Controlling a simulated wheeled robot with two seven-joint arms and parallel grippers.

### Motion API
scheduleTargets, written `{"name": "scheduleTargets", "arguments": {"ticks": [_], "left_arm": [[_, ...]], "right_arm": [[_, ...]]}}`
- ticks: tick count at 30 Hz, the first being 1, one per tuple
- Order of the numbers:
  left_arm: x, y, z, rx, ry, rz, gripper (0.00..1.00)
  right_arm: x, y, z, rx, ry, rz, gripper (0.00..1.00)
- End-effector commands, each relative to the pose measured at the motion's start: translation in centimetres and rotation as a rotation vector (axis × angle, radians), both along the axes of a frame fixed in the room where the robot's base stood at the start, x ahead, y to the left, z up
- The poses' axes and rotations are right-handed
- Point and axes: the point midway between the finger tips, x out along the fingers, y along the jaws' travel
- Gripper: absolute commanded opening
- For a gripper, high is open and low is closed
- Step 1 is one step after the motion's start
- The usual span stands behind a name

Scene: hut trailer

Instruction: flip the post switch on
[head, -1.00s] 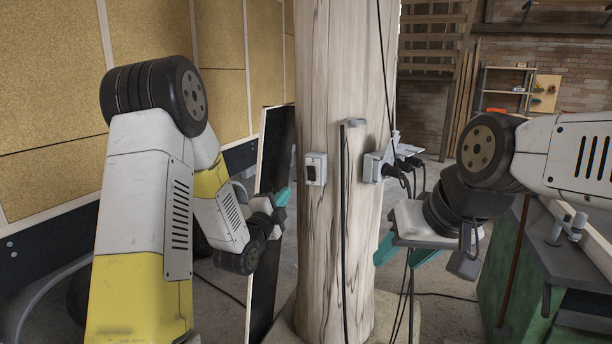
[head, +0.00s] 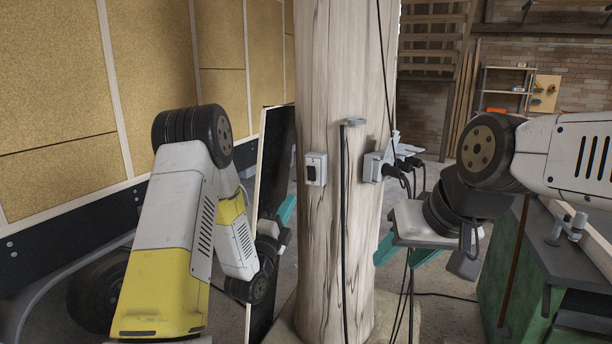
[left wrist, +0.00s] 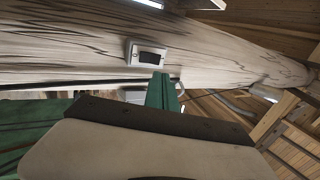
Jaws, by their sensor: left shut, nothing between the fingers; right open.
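The post switch (head: 315,169) is a light grey box with a dark rocker, fixed to the front of the pale wooden post (head: 335,260). It also shows in the left wrist view (left wrist: 148,55), just beyond the fingertips. My left gripper (head: 286,210), with teal fingers, is left of the post, below and left of the switch; its fingers are shut and empty. In the left wrist view the teal fingertip (left wrist: 162,90) points at the switch's lower edge; whether it touches is unclear. My right gripper (head: 392,250) is open and empty, right of the post.
A grey socket box (head: 376,167) with plugs and hanging cables is on the post's right side. A black cable runs down the post front. A dark panel (head: 272,160) leans behind my left gripper. A green cabinet (head: 515,265) stands at the right.

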Motion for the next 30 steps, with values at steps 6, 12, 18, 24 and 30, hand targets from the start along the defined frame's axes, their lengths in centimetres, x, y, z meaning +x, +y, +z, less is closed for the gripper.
{"name": "scheduleTargets", "arguments": {"ticks": [6, 12, 18, 24, 30], "left_arm": [[3.7, -1.5, 2.0, 0.0, -0.006, 0.0, 0.0], [7.3, -2.8, 3.7, -0.001, -0.004, 0.0, 0.0], [9.8, -3.8, 4.7, -0.002, 0.0, 0.001, 0.0], [10.7, -4.1, 5.1, -0.001, 0.0, 0.001, 0.0], [10.8, -4.1, 5.2, -0.001, 0.0, 0.001, 0.0]], "right_arm": [[0.0, 0.0, 0.0, 0.0, 0.0, 0.0, 0.47], [0.0, 0.0, 0.0, 0.0, 0.0, 0.0, 0.47], [0.0, 0.0, 0.0, 0.0, 0.0, 0.0, 0.47], [0.0, 0.0, 0.0, 0.0, 0.0, 0.0, 0.47], [0.0, 0.0, 0.0, 0.0, 0.0, 0.0, 0.47]]}}
